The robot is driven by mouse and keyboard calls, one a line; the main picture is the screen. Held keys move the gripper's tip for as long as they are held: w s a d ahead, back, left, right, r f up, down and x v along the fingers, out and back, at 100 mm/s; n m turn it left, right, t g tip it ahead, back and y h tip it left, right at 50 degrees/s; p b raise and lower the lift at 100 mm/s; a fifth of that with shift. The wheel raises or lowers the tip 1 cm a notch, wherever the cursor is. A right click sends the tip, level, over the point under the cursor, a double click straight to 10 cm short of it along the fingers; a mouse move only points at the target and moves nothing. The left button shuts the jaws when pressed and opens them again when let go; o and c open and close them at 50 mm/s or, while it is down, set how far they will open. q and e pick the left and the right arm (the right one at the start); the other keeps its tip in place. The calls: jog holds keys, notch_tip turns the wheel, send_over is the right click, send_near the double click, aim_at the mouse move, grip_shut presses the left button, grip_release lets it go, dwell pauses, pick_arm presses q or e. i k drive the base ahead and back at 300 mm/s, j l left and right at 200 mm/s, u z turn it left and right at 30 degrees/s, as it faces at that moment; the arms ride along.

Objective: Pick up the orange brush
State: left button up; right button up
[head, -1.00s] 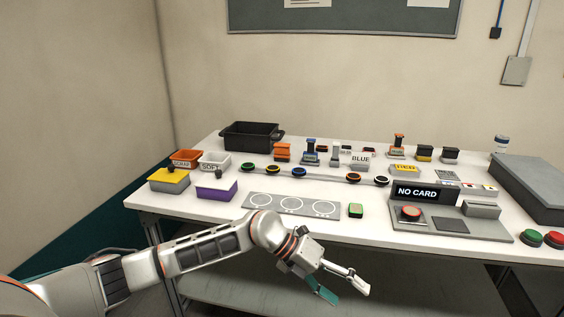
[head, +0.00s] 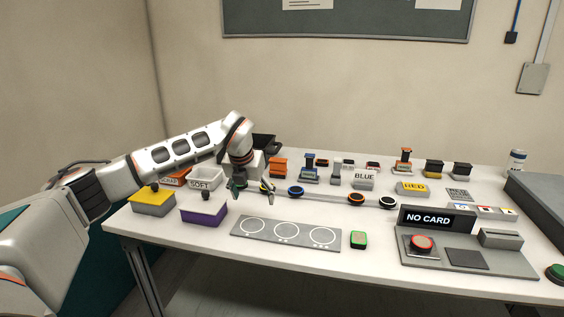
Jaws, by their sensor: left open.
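Two orange items could be the orange brush, and I cannot tell which it is. One is a blocky orange piece (head: 278,168) just right of my left gripper's wrist. The other is an orange-topped item with an upright handle (head: 403,156) at the back right of the table. My left gripper (head: 252,189) points down over the table's left part, open and empty, with its fingers close to the discs there. It is in front of and left of the blocky orange piece and far left of the orange-topped one. My right gripper is out of view.
A white table (head: 200,236) carries it all. The black bin (head: 264,144) is partly hidden behind my arm. A white SOFT bin (head: 204,180), a yellow-lidded box (head: 152,202) and a purple box (head: 203,216) stand left. Discs, including a blue one (head: 296,191), line a rail.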

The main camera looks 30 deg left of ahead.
aim_at(277, 167)
jog(key=i+j, duration=0.2)
jog(key=i, duration=0.3)
jog(key=i+j, duration=0.15)
jog(key=i, duration=0.35)
